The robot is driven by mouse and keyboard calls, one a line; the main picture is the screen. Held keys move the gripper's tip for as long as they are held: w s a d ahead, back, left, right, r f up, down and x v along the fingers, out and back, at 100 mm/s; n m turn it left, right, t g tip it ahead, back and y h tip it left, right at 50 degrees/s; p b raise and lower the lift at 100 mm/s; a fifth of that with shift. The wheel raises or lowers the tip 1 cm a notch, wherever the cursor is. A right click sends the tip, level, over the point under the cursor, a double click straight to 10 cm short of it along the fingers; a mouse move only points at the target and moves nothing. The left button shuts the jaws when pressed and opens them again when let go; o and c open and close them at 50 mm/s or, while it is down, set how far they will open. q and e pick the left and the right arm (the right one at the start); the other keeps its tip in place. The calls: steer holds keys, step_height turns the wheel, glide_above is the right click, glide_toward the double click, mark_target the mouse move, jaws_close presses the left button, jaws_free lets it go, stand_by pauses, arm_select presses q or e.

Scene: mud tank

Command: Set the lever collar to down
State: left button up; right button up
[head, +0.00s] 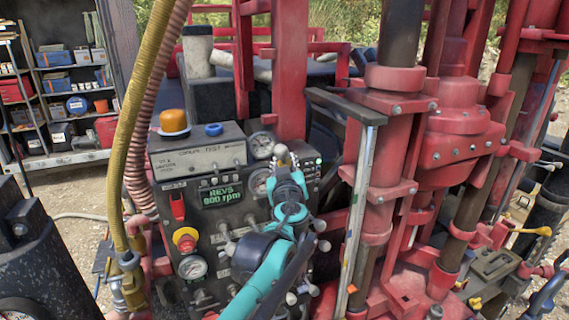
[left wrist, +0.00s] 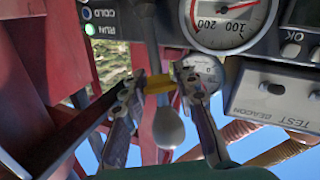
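The lever (left wrist: 168,128) has a grey shaft, a pale rounded knob and a yellow collar (left wrist: 158,83) around the shaft. In the left wrist view the collar sits between the two fingertips of my left gripper (left wrist: 160,80), which appear to touch it on both sides. In the head view my teal left arm reaches up across the control panel (head: 213,222), and the left gripper (head: 284,158) is at the panel's upper right. The gripper and arm hide most of the lever there. My right gripper is not in view.
A red drill mast (head: 390,160) stands close right of the gripper. Hoses (head: 150,100) hang at the left. A grey box (head: 195,155) sits on top.

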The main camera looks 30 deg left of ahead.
arm_select(q)
jaws_close()
steer(key=shift+w+f+b, duration=0.35)
steer(key=shift+f+b, duration=0.4)
steer(key=shift+f, duration=0.05)
steer(key=shift+r, duration=0.1)
steer(key=o, duration=0.9)
jaws_free()
steer(key=shift+c, duration=0.2)
steer(key=v, duration=1.2)
